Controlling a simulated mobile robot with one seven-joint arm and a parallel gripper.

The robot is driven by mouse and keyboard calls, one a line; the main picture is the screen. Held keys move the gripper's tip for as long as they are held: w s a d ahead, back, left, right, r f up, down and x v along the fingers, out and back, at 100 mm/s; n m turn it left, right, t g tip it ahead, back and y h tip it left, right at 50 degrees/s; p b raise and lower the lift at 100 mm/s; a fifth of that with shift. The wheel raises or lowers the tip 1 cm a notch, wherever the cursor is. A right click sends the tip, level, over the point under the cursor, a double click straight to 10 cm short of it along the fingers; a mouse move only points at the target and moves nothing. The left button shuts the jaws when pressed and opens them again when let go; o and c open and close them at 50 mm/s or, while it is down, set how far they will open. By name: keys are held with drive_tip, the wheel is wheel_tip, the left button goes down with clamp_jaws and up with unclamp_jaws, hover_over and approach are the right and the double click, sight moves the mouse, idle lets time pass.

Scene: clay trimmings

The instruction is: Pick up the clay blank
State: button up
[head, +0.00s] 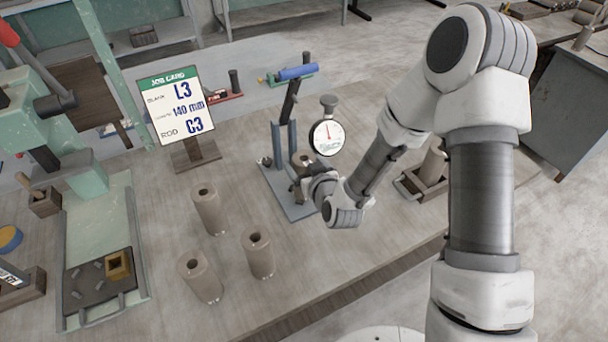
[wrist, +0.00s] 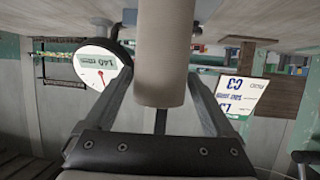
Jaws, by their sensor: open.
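A beige clay blank (wrist: 163,50), a hollow cylinder, stands upright in the measuring stand (head: 291,205). In the head view its top (head: 303,158) shows just above my gripper (head: 303,187), which hides its lower part. In the wrist view, which is upside down, the blank lies between the two spread fingers of my gripper (wrist: 161,30). The fingers are open, and I cannot tell whether either touches it. Three similar blanks stand on the table to the left: one behind (head: 209,209), one at the front left (head: 200,277) and one at the front right (head: 258,254).
The dial gauge (head: 327,137) is close beside my gripper. A green press (head: 60,130) and tray (head: 140,235) stand at left. A wooden holder (head: 410,185) with another cylinder is at right. The front middle table is clear.

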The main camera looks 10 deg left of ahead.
drive_tip(key=shift+x, duration=1.85)
clamp_jaws()
